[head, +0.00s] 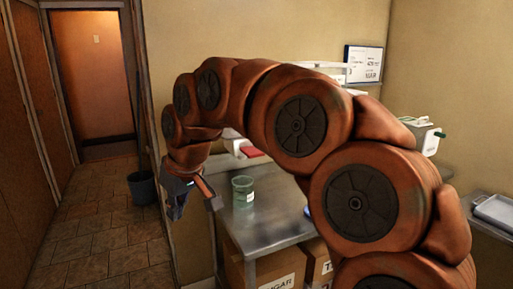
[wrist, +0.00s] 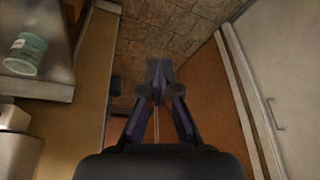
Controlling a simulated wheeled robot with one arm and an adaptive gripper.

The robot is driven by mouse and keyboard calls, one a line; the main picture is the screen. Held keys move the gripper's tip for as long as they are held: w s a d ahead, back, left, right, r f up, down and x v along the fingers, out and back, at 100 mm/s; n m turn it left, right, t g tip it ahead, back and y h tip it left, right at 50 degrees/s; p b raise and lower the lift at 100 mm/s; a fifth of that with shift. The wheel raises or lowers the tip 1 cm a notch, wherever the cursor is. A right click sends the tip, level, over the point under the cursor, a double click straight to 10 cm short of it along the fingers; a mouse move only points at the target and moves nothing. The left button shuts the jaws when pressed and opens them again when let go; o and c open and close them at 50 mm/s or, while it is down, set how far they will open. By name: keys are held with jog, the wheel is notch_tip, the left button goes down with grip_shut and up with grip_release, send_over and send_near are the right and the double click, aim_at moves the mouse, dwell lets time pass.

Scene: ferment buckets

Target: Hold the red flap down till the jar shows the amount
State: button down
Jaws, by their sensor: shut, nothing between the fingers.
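The jar (head: 243,192) is a clear greenish cup with a pale label, standing upright on the steel counter. It also shows at the upper left of the wrist view (wrist: 27,54); I cannot make out its fill level. The red flap (head: 251,152) shows as a small red patch on a white unit behind the jar, partly hidden by my arm. My gripper (head: 177,206) hangs left of the counter's edge, apart from both jar and flap. In the wrist view its fingers (wrist: 158,74) are shut together, empty, above the floor.
The steel counter (head: 268,223) has cardboard boxes (head: 277,270) beneath it. A dark bucket (head: 142,187) stands on the tiled floor by the doorway. A framed sign (head: 363,64) hangs on the back wall. A pale tray (head: 494,212) lies at the right. The floor at left is clear.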

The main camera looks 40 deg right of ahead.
jog(key=w+d+r+m+t, duration=0.1)
jog(key=w+d+r+t, duration=0.1)
jog(key=w+d+r, duration=0.6)
jog(key=s+d+r+m+t+h, duration=0.1)
jog(key=d+r+m+h, duration=0.1)
jog(key=d, duration=1.1)
jog(key=s+d+r+m+t+h, duration=0.1)
jog(key=d+r+m+h, duration=0.1)
jog(key=d, duration=1.1)
jog(key=shift+s, duration=0.3)
jog(key=shift+d, duration=0.1)
jog(key=p, duration=0.3)
send_over(254, 151)
jog(key=s, duration=0.2)
jog(key=f, duration=0.8)
jog(key=shift+a, duration=0.3)
jog(key=shift+f, duration=1.6)
jog(key=shift+s+f, duration=0.1)
